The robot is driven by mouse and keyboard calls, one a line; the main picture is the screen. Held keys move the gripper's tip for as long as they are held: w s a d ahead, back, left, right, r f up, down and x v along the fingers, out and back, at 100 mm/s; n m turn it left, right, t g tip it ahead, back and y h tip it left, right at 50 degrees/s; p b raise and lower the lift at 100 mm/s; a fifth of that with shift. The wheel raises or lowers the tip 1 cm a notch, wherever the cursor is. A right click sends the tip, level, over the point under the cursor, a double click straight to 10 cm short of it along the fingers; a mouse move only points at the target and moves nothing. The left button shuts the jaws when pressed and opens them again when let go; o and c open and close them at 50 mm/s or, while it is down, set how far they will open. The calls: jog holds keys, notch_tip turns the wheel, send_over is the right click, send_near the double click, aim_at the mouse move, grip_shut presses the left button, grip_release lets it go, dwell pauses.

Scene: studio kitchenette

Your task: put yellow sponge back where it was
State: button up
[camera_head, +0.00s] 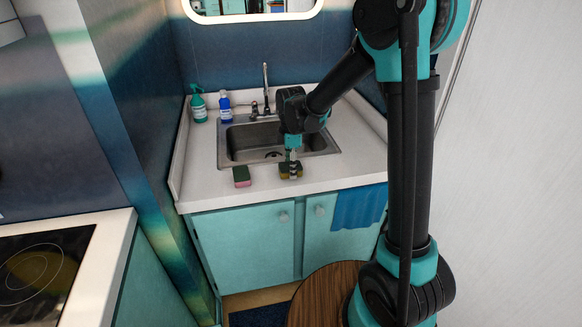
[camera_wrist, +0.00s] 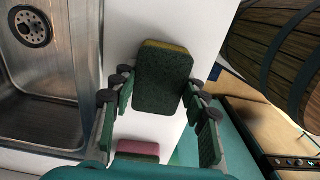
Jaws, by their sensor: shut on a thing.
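The yellow sponge (camera_head: 285,170) has a dark green scouring side and is at the counter's front strip, in front of the sink. In the wrist view the sponge (camera_wrist: 163,82) shows its dark green face, with a thin yellow edge at the top. My gripper (camera_head: 291,168) points down over it and is shut on it, one finger pair on each side. In the wrist view my gripper (camera_wrist: 162,88) has the sponge between its fingers. I cannot tell whether the sponge touches the counter.
A pink sponge with a green side (camera_head: 242,176) lies on the counter (camera_head: 205,172) to the left. The steel sink (camera_head: 240,143) is behind. A green spray bottle (camera_head: 198,106) and a blue bottle (camera_head: 225,107) stand back left. A blue towel (camera_head: 358,207) hangs at the front.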

jog(key=shift+f, duration=0.1)
jog(key=o, duration=1.2)
notch_tip(320, 180, up, 12)
jog(key=s+d+f+m+t, duration=0.2)
jog(key=s+d+f+m, duration=0.4)
jog(key=s+d+m, duration=0.3)
jog(key=s+d+f+m+t, duration=0.2)
jog(key=s+d+f+m, duration=0.4)
jog(key=s+d+m, duration=0.4)
jog(key=d+m, duration=0.2)
jog(key=d, duration=0.2)
jog(key=shift+s+d+f, duration=0.15)
jog(key=shift+d, duration=0.15)
